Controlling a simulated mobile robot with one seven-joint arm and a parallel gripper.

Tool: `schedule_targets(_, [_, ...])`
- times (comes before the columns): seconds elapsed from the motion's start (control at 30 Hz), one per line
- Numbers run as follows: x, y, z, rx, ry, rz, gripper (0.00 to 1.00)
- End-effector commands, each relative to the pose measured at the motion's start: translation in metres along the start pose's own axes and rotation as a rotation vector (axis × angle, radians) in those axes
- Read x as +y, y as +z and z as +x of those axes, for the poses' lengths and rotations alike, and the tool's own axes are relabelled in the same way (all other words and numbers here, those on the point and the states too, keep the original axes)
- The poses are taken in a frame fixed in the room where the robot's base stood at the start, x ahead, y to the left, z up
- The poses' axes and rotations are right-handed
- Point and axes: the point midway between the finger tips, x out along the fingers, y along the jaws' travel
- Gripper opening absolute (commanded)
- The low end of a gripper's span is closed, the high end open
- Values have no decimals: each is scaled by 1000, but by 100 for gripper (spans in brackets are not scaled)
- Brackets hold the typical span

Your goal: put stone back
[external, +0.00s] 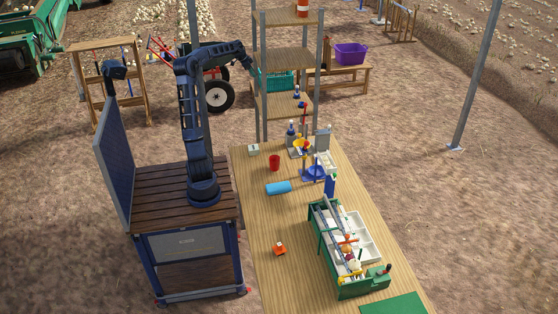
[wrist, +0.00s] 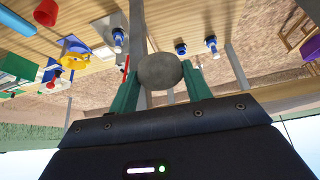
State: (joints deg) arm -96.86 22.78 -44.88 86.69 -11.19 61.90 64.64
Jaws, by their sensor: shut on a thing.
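A round grey stone (wrist: 160,71) is held between the two green fingers of my gripper (wrist: 160,82) in the wrist view. My gripper is shut on it, and the stone is clear of any surface. In the external view my arm is raised and reaches right, with my gripper (external: 252,70) near the left side of the tall shelf rack (external: 283,57). The stone is too small or hidden to make out there.
The rack's posts stand close to my gripper. A teal crate (external: 277,80) is behind it. The long wooden table (external: 255,220) holds a red cup (external: 274,162), a blue cylinder (external: 278,187), bottles and a green sorting machine (external: 345,250). The table's left front is mostly clear.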

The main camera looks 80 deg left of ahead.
Motion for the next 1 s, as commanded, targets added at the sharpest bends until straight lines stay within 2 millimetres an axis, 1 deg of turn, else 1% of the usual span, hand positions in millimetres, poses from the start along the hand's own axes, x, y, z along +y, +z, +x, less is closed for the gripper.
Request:
schedule_targets(0.03, [-8, 9, 17, 1, -7, -24, 17])
schedule_targets(0.17, [-29, 35, 62, -1, -47, -95, 17])
schedule_targets(0.2, [-36, 42, 76, -1, -61, -118, 17])
schedule_targets(0.27, [-44, 55, 98, -1, -82, -154, 17])
schedule_targets(0.3, [-50, 63, 112, -2, -96, -179, 17])
schedule_targets(0.37, [-57, 76, 133, -2, -118, -216, 17])
schedule_targets(0.4, [-62, 84, 147, -3, -132, -240, 17])
schedule_targets(0.5, [-71, 103, 178, -2, -166, -296, 17])
schedule_targets(0.63, [-79, 122, 207, -1, -201, -355, 17])
schedule_targets(0.7, [-82, 129, 217, -1, -214, -376, 17])
schedule_targets(0.8, [-84, 135, 226, 0, -226, -395, 17])
schedule_targets(0.87, [-87, 134, 230, 1, -230, -400, 17])
schedule_targets(1.0, [-96, 118, 241, 1, -231, -401, 17])
